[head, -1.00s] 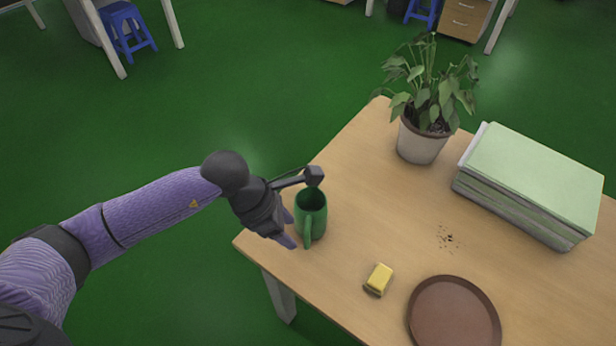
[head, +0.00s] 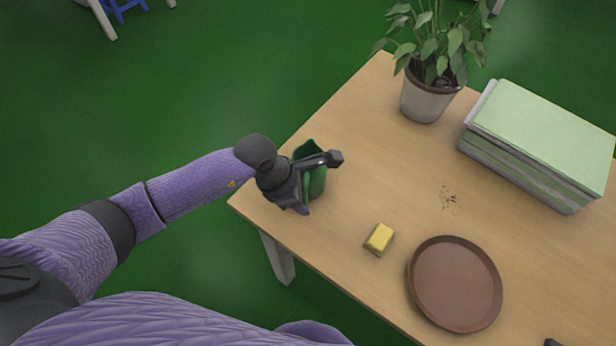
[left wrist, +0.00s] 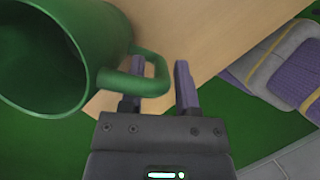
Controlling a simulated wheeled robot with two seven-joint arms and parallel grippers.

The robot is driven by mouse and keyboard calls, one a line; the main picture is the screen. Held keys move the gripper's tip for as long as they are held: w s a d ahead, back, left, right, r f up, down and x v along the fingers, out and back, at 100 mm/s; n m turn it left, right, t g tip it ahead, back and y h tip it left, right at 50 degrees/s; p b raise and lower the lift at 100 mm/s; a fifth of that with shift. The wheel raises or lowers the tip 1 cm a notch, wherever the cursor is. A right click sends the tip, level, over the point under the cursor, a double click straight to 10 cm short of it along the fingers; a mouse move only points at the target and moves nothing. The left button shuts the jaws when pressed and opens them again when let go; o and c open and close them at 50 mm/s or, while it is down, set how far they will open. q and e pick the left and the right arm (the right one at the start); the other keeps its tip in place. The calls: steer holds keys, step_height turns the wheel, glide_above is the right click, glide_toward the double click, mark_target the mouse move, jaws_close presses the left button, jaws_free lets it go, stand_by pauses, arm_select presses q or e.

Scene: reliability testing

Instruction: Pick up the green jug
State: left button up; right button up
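The green jug (head: 317,181) stands at the near left edge of the wooden table, partly hidden by my left gripper in the head view. Its open mouth and looped handle show large in the left wrist view (left wrist: 150,84). My left gripper (left wrist: 160,88) is open at the handle (left wrist: 158,72). The outer part of the handle lies between the two fingers, and one finger shows through the loop. A gap shows between the handle and the other finger. In the head view the left gripper (head: 298,200) is beside the jug.
On the wooden table (head: 350,130), a yellow sponge-like block (head: 379,238) and a brown round tray (head: 455,284) lie to the right. Dark crumbs (head: 448,197), a potted plant (head: 428,95) and a green-topped stack (head: 540,140) are farther off. A dark object is cut off at the bottom edge.

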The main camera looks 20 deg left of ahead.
arm_select(q)
jaws_close()
stand_by(1.1)
